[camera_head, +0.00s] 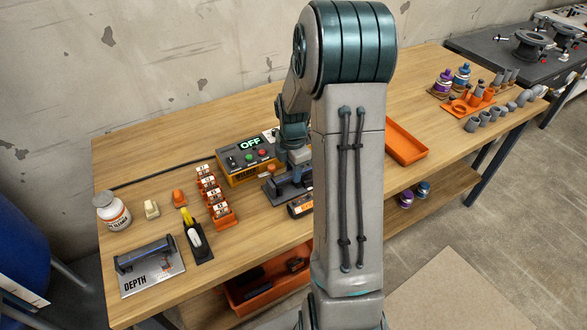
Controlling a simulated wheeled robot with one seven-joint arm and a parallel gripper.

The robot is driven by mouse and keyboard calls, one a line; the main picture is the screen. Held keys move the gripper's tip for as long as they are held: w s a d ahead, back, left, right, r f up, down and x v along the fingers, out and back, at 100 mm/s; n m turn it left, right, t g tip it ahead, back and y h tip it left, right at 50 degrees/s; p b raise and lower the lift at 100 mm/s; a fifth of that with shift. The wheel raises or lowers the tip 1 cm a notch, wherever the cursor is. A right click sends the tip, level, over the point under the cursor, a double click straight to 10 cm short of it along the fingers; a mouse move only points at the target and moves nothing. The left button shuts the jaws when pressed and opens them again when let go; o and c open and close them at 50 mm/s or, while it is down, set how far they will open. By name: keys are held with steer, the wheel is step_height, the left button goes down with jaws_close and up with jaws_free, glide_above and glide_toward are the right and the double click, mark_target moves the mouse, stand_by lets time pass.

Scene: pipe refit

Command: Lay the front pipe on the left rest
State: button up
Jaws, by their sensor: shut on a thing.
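My gripper (299,158) is low over the middle of the wooden bench, in front of the orange control box, and my own arm covers much of it. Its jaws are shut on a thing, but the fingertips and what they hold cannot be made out. A dark fixture (277,191) with a flat base is just below my gripper; whether it is the left rest is unclear. No front pipe can be told apart, and the bench behind my arm is hidden. A dark cylinder with an orange label (299,207) lies in front of the fixture, partly covered.
The control box (247,161) reads OFF. Orange numbered holders (210,194), a DEPTH plate (154,277) and a white bottle (114,211) stand at left. Right are an orange tray (405,142), bottles and several grey fittings (483,117). Bench right of the tray has clear patches.

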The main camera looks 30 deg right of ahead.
steer(key=shift+f, duration=0.35)
stand_by(0.4)
steer(key=o, duration=1.1)
steer(key=shift+o, duration=0.2)
steer(key=shift+r, duration=0.1)
steer(key=shift+r+p, duration=2.75)
steer(key=shift+r, duration=0.95)
